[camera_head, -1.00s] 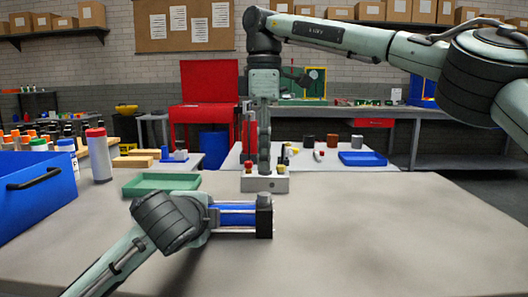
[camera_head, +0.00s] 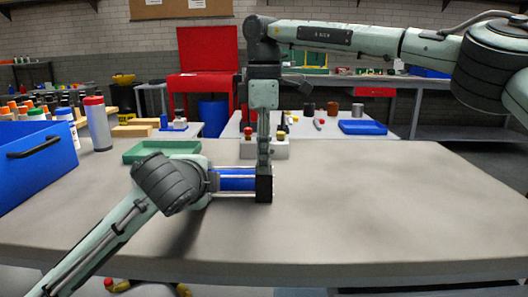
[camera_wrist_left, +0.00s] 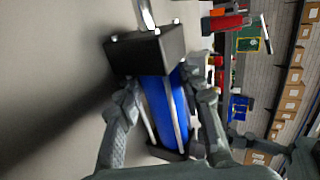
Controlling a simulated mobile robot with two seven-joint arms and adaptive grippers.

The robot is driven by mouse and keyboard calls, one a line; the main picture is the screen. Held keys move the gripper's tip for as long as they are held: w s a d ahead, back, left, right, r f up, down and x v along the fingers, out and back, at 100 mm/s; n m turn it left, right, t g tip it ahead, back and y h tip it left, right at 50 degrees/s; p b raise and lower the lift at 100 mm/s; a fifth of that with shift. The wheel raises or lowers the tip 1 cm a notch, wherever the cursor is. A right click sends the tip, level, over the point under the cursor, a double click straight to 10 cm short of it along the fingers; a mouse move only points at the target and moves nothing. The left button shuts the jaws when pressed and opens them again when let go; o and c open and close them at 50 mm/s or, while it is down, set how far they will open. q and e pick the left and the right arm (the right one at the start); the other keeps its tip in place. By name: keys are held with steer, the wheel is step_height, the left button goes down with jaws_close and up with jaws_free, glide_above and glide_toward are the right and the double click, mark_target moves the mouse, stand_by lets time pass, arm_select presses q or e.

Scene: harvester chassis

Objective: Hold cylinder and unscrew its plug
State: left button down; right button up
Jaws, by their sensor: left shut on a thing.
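The blue cylinder (camera_head: 237,180) lies level above the table, with metal tie rods along it and a black end block (camera_head: 264,189) at its right. My left gripper (camera_head: 211,181) is around the cylinder's left part. In the left wrist view my left gripper (camera_wrist_left: 165,108) has a finger on each side of the blue body (camera_wrist_left: 163,105). A bright metal piece (camera_wrist_left: 147,14) stands at the block there; I cannot tell whether it is the plug. My right gripper (camera_head: 264,163) points down directly over the black block, very near or touching it. Its fingertips are not clear.
A green tray (camera_head: 160,149) lies behind my left gripper. A blue bin (camera_head: 35,170) and a red-capped bottle (camera_head: 98,125) stand at the left. A white block (camera_head: 278,149) with knobs is behind my right gripper. The table's right half is clear.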

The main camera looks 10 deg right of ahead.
jaws_close()
steer(key=n, duration=1.2)
steer(key=shift+n, duration=0.4)
steer(key=n, duration=0.7)
steer(key=shift+a, duration=0.1)
steer(key=n, duration=0.7)
steer(key=shift+n, duration=0.3)
steer(key=n, duration=0.7)
steer(key=shift+r, duration=0.1)
steer(key=n, duration=0.7)
steer(key=shift+n, duration=0.3)
steer(key=n, duration=1.2)
steer(key=shift+n, duration=0.3)
